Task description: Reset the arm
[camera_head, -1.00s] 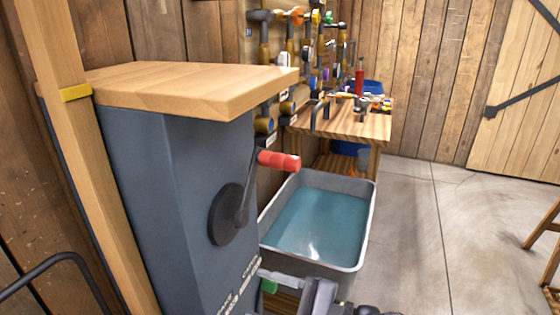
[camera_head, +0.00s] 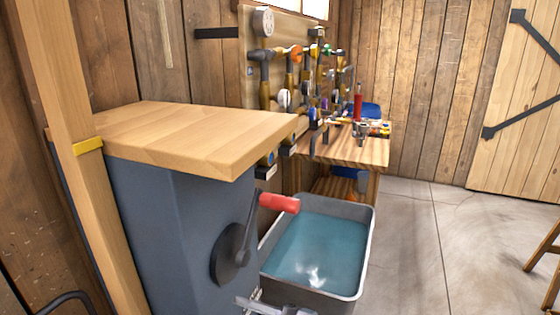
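My gripper (camera_head: 272,307) shows only in part at the bottom edge of the head view, low in front of the grey cabinet and near the front of the water basin. A pale metal-coloured piece of it points left toward the cabinet. The rest of my arm is cut off by the frame. The fingers are too little visible to tell whether they are open or shut, or whether anything is between them.
A grey-blue cabinet (camera_head: 170,215) with a wooden top (camera_head: 190,132) and a red-handled crank (camera_head: 279,203) stands at left. A grey basin (camera_head: 364,235) of water is beside it. Behind is a wooden workbench (camera_head: 350,150) with tools.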

